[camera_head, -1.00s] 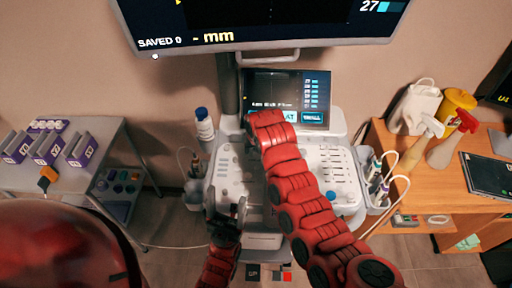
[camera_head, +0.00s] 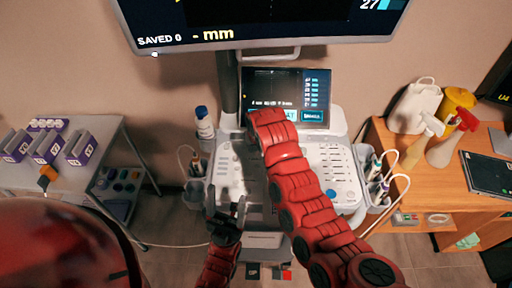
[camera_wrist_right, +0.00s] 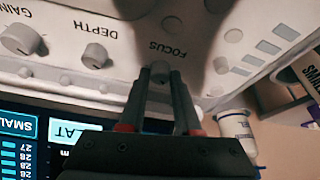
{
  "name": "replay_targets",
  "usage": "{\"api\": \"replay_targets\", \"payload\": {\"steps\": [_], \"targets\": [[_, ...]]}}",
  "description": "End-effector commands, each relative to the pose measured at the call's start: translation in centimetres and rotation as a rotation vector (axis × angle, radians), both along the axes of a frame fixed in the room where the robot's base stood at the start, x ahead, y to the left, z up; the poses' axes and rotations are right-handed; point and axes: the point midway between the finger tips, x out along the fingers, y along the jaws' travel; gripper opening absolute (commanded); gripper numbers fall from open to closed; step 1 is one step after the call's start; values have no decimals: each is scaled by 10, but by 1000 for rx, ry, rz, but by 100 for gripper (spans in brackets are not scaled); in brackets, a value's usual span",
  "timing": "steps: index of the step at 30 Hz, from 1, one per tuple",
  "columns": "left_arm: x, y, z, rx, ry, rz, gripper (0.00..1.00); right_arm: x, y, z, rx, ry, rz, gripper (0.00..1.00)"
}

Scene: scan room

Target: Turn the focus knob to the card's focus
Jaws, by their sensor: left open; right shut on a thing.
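The focus knob (camera_wrist_right: 160,70) is a small grey knob below the word FOCUS in the right wrist view. My right gripper (camera_wrist_right: 160,84) is shut on it, one finger at each side. In the head view my right arm covers this gripper and the knob. The console panel (camera_head: 325,160) is white. My left gripper (camera_head: 226,206) is open and empty, at the lower left of the console. The upper monitor (camera_head: 300,20) shows "SAVED 0", "- mm" and a partly cut-off 27. I cannot identify the card.
The depth knob (camera_wrist_right: 95,56) and gain knob (camera_wrist_right: 20,40) sit left of the focus knob. The console touchscreen (camera_head: 290,90) is behind my right arm. A blue-capped bottle (camera_head: 204,123) stands left. A grey table (camera_head: 100,135) and wooden desk (camera_head: 465,195) flank the console.

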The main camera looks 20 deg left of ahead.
Motion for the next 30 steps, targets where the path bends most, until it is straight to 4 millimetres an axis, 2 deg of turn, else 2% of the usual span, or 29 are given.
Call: {"api": "replay_targets", "payload": {"steps": [21, 30], "targets": [[0, 0, -46, 0, 0, 0, 69, 5, -3, -1, 1, -6, 425, 0], [0, 0, -53, 0, 0, 0, 69, 4, -3, 1, 1, -4, 504, 0]]}}
